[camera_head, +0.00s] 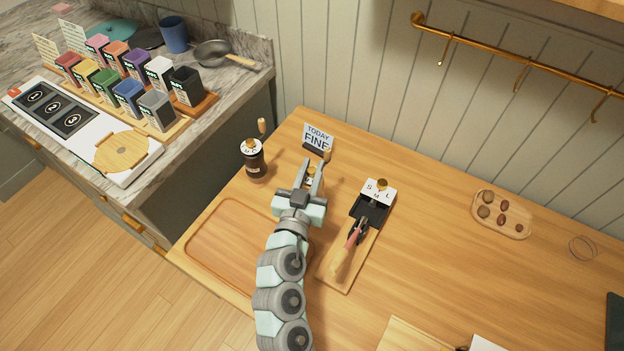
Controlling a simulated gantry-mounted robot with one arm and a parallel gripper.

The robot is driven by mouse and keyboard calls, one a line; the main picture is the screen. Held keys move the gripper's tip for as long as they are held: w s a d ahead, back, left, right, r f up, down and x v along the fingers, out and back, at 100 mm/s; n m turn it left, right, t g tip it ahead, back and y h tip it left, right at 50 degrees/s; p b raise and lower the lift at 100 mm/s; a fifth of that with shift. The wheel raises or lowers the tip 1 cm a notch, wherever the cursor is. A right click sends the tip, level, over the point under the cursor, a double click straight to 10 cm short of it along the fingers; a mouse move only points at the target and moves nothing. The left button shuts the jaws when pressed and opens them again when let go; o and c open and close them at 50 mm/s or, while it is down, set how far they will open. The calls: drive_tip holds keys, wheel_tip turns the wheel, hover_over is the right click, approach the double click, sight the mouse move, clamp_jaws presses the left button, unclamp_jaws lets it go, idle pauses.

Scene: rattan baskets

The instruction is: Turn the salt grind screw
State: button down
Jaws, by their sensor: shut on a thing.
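My gripper (312,172) is over the table just in front of the small sign. Its fingers are shut on a small brass-coloured screw (310,175), seen between them. I take this for the salt grind screw; the fingers hide most of it and the grinder body below. A wooden crank knob (326,155) shows just beyond the fingertips. The sign (317,136) behind it reads "TODAY FINE". I cannot read the screw's setting.
A dark grinder (255,167) with a white lettered top stands to the left. A black device with a white S, M, L plate (380,191) is on a wooden board to the right. An empty wooden tray (213,206) lies front left.

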drive_tip(key=m+h+b, duration=0.1)
drive_tip(key=b, duration=0.1)
drive_tip(key=shift+f+b, duration=0.35)
drive_tip(key=shift+f, duration=0.05)
drive_tip(key=shift+r+m+g+h+b, duration=0.4)
drive_tip(key=shift+h+b, duration=0.3)
drive_tip(key=shift+b, duration=0.1)
drive_tip(key=shift+s, duration=0.1)
drive_tip(key=c, duration=1.3)
unclamp_jaws()
drive_tip(key=v, duration=1)
drive_tip(key=shift+s+a, duration=0.1)
drive_tip(key=shift+s, duration=0.3)
